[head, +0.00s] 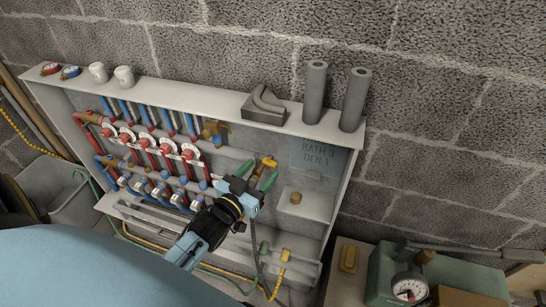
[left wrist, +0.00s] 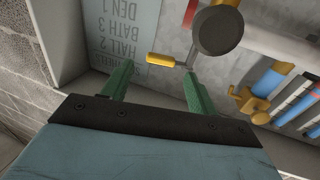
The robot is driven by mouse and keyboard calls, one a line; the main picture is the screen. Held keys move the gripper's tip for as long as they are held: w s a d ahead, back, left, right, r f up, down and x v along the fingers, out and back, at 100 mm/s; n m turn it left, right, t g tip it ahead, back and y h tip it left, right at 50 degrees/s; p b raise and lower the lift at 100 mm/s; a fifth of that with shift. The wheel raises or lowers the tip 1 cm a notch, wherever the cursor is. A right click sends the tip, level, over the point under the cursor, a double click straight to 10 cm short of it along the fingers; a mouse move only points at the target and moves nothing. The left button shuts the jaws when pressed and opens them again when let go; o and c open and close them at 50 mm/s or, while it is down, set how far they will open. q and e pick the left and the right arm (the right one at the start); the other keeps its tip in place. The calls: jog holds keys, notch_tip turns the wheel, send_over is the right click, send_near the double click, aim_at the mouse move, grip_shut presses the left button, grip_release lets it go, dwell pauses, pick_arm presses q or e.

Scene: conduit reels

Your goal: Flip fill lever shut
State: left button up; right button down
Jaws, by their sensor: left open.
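The fill lever, a small yellow handle (head: 267,162), sits at the right end of the manifold inside the open wall cabinet. In the left wrist view the yellow handle (left wrist: 163,60) lies across the gap just beyond my fingertips, with a thin grey stem at its right end. My left gripper (head: 257,174) is open at the lever. Its two green fingers (left wrist: 157,72) stand on either side of the handle, and I cannot tell whether they touch it. My right gripper is not in view.
The cabinet (head: 190,95) holds red and blue pipes with white-collared valves (head: 147,142) left of my gripper. A round dark knob (left wrist: 217,30) is close to my fingers. Grey tubes (head: 314,92) stand on top. A green pump with a gauge (head: 409,288) is at lower right.

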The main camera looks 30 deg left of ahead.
aim_at(268, 164)
pick_arm(q)
jog(key=w, duration=0.7)
jog(key=shift+c, duration=0.5)
jog(key=c, duration=0.9)
jog(key=shift+w+a+n+g+y+b, duration=0.15)
jog(key=shift+w+n+y+b, duration=0.15)
jog(key=shift+n+y, duration=0.7)
jog(key=shift+w+a+n+g+y+b, duration=0.2)
jog(key=shift+n+y, duration=0.3)
jog(key=shift+y, duration=0.9)
jog(key=shift+r, duration=0.1)
jog(key=o, duration=1)
